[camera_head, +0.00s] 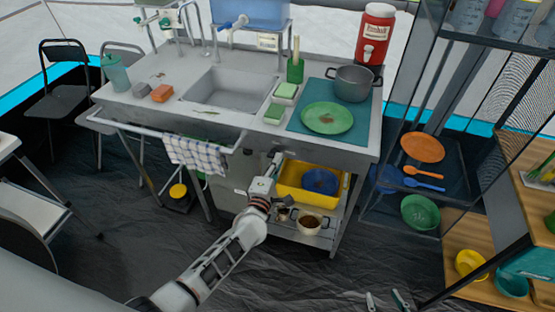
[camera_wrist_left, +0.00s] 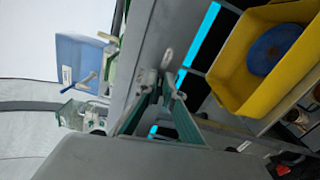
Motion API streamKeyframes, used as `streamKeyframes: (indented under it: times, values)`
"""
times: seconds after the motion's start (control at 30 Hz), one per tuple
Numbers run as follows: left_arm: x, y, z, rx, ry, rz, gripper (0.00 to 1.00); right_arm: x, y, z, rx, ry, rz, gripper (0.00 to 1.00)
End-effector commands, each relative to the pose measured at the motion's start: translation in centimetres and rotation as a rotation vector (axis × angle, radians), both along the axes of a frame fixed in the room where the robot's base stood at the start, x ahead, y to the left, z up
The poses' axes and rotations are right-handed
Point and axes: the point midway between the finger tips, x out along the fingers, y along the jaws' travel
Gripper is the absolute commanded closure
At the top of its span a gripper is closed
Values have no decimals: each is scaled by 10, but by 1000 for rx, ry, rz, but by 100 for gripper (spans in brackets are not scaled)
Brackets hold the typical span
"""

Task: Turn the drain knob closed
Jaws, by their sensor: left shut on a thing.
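My left gripper (camera_head: 277,160) reaches up to the front face of the metal sink counter, just below its edge. In the left wrist view, the left gripper (camera_wrist_left: 163,88) has its two fingers closed together around a small grey metal piece, the drain knob (camera_wrist_left: 167,58). The fingers partly hide the knob, and its exact turn angle is hard to tell. The sink basin (camera_head: 232,91) lies above and to the left. My right gripper (camera_head: 386,301) shows only its two fingertips at the bottom edge, spread apart, with nothing between them.
A yellow bin (camera_head: 343,190) with a blue bowl stands on the shelf under the counter, close right of my left gripper. A pot (camera_head: 309,221) is below. A checkered towel (camera_head: 198,154) hangs on the front rail. The dark floor in front is mostly clear.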

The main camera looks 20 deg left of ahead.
Motion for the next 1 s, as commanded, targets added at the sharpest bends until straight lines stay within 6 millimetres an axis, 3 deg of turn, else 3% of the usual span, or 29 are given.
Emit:
streamKeyframes:
  times: [0.3,0.87,0.97,1.0]
  values:
    - [0,0,-3,133,-3,1,100,-1,-1,1,-2,6,-1,60]
    - [0,0,-4,166,-5,0,100,0,0,4,-1,2,0,60]
    - [0,0,-4,166,-5,0,76,0,0,5,-1,0,-1,60]
    - [0,0,-4,166,-5,0,76,1,0,5,0,-1,-1,60]
